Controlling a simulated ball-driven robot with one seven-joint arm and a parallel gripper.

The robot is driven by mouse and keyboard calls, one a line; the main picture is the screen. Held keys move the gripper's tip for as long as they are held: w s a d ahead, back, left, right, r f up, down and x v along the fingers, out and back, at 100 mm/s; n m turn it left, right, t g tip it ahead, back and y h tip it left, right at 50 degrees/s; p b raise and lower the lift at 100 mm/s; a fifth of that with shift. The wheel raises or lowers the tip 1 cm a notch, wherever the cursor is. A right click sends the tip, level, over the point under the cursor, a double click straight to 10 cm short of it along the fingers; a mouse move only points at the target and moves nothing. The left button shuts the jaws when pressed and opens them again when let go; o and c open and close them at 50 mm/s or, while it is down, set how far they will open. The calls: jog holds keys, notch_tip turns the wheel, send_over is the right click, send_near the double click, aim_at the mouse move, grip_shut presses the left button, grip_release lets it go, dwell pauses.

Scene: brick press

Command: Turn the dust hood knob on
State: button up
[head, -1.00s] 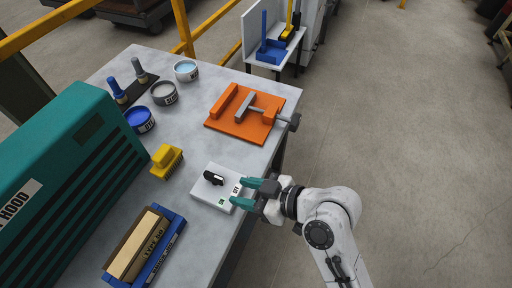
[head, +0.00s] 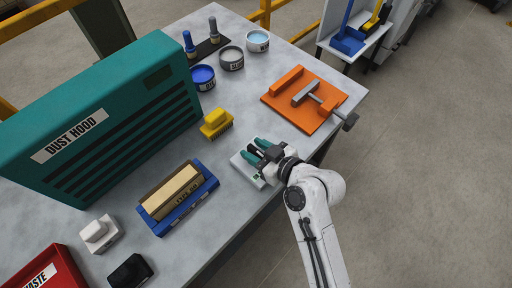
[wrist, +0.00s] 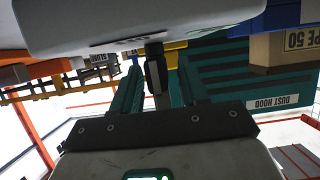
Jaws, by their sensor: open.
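The knob unit is a white box (head: 240,165) with a black knob (wrist: 155,72), at the table's front edge. My gripper (head: 256,150) reaches over the box from the right and hides most of it in the head view. In the wrist view the scene is upside down. There the knob sits between my two teal fingers (wrist: 156,90), with visible gaps, so the gripper is open around it and not clamped. The big teal dust hood (head: 105,125) stands at the table's back left. I cannot tell which label the knob points to.
Several cans and the red waste bin (head: 45,275) are farther off. Floor is clear at right.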

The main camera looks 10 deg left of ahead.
grip_shut()
dwell(0.5)
